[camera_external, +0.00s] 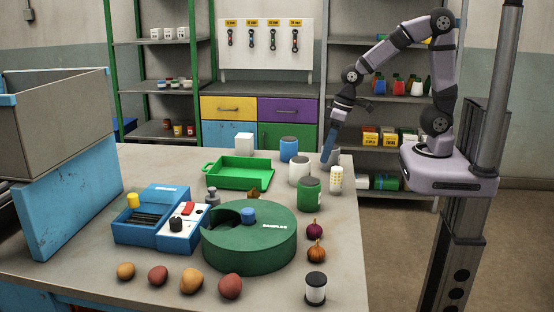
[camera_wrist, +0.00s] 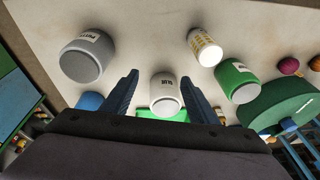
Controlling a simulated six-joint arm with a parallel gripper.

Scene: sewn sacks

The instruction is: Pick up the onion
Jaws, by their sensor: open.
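Two onion-like bulbs lie on the table's right side, near the green round drum. One is a dark purple onion (camera_external: 314,230); the other, just in front, is an orange-brown onion (camera_external: 316,252). In the wrist view the purple onion (camera_wrist: 289,67) and the orange-brown onion (camera_wrist: 315,63) sit at the far right edge, the latter partly cut off. My gripper (camera_external: 328,156) is open and empty over the table's back right, well behind both onions.
Jars, including a green jar (camera_external: 309,195) and a dotted shaker (camera_external: 336,180), stand between my gripper and the onions. The green drum (camera_external: 262,248) is left of the onions. Several potatoes (camera_external: 191,281) line the front edge.

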